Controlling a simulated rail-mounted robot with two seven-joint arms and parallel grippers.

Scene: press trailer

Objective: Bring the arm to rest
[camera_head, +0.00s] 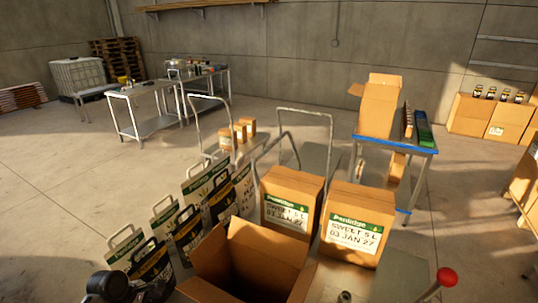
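A dark rounded mechanical part at the bottom left edge looks like the end of my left arm, with my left gripper (150,291) beside it. It is in front of the black and white carriers. Its fingers are too dark and cut off to tell whether they are open or shut. I see nothing clearly held in it. My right gripper and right arm are not in view.
An open empty carton (250,262) stands close in front. Two closed labelled cartons (291,200) (354,225) stand behind it. Several handled carriers (188,235) crowd the left. A red-knobbed lever (446,277) rises at right. A blue-edged table (410,143) stands behind; floor at left is clear.

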